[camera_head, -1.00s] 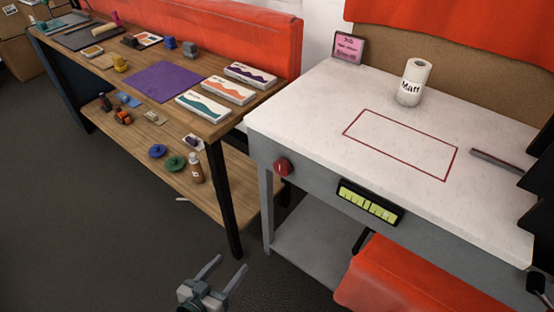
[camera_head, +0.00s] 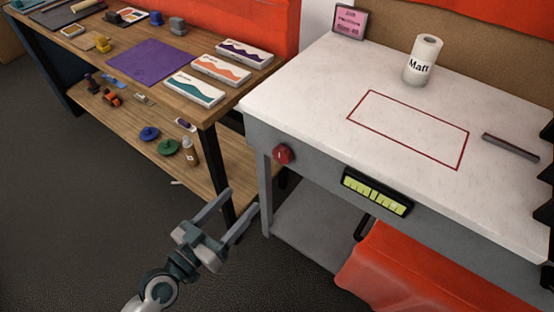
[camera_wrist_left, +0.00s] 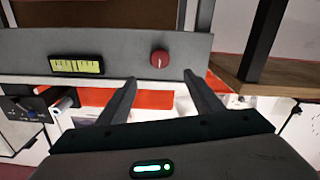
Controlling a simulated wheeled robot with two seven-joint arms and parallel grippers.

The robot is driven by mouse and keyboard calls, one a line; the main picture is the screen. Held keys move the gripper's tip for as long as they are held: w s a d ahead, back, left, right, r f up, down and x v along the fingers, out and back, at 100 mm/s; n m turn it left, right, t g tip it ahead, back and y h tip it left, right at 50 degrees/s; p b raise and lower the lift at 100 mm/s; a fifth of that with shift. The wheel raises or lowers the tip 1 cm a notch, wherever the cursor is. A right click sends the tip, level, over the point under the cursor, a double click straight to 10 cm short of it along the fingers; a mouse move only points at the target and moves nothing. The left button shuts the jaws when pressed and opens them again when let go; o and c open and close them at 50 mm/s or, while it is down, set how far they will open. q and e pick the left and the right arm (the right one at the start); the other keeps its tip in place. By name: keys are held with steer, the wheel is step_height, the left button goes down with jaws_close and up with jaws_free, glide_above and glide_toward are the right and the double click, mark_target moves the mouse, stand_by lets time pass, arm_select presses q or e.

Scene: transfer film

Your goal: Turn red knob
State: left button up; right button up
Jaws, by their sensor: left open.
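The red knob (camera_head: 283,154) sits on the grey front panel of the white-topped table, near its left corner. It also shows in the left wrist view (camera_wrist_left: 160,59), above and between my fingers. My left gripper (camera_head: 240,213) is open and empty, below and to the left of the knob, apart from it. In the left wrist view its two fingers (camera_wrist_left: 160,85) point up toward the panel. My right gripper is not in view.
A yellow-green gauge (camera_head: 377,192) is on the panel right of the knob. An orange-red cloth (camera_head: 410,270) lies below it. A wooden shelf table (camera_head: 110,75) with boxes and small items stands left. A white roll (camera_head: 421,62) stands on the tabletop (camera_head: 300,95).

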mark_target(280, 158)
arm_select(q)
steer(key=p+x, duration=0.3)
steer(key=x, duration=1.3)
steer(key=shift+w+d, duration=0.25)
steer(key=shift+w, duration=0.1)
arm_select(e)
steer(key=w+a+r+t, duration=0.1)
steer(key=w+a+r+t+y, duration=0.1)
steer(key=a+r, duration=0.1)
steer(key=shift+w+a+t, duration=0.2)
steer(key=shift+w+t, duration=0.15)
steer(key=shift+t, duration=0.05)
arm_select(q)
steer(key=c, duration=1.1)
steer(key=shift+o, duration=0.2)
